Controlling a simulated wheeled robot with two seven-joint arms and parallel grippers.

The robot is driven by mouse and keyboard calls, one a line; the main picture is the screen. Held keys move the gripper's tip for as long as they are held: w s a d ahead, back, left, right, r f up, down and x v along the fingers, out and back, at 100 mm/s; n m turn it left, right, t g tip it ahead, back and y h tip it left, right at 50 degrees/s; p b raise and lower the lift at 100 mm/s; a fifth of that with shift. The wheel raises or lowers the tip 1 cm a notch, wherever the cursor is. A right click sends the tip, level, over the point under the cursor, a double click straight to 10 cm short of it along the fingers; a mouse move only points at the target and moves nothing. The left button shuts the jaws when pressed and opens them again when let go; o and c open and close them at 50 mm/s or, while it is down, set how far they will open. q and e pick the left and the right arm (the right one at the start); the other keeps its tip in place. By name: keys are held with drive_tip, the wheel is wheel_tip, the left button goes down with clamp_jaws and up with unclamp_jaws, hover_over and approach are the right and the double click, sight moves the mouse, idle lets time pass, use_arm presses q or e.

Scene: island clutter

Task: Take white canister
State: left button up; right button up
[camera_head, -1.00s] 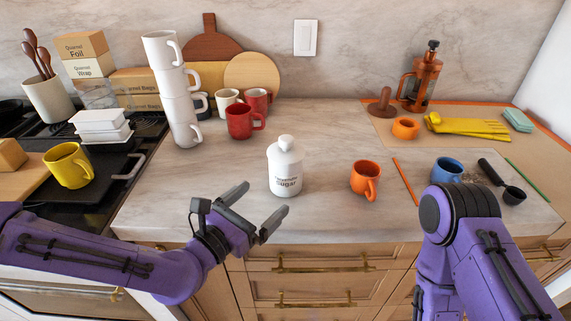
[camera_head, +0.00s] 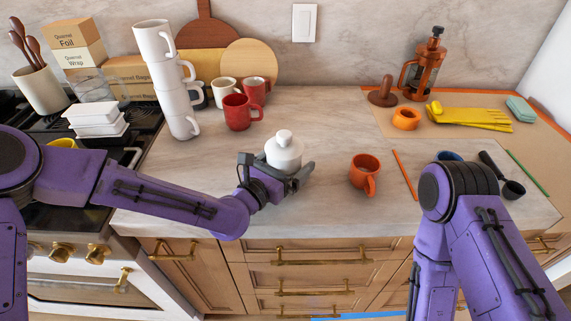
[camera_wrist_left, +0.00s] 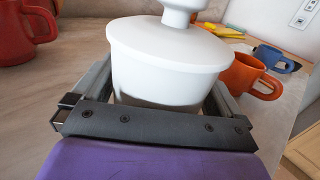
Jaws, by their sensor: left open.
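The white canister (camera_head: 284,150) with a round knobbed lid stands on the counter near its front edge. My left gripper (camera_head: 290,172) is at the canister, and its hand hides the lower part and the label. In the left wrist view the canister (camera_wrist_left: 165,75) is between the two open fingers, one on each side. Whether the fingers touch it I cannot tell. In the head view my right arm comes in at the lower right, and its gripper is out of the picture.
An orange mug (camera_head: 364,172) stands to the right of the canister. A red mug (camera_head: 238,113) and a tall stack of white mugs (camera_head: 178,100) stand behind to the left. An orange stick (camera_head: 404,172) lies further right. The counter between canister and wall is clear.

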use_arm(q)
drive_tip(key=shift+a, duration=0.15)
drive_tip(key=c, duration=0.9)
drive_tip(key=shift+c, duration=0.8)
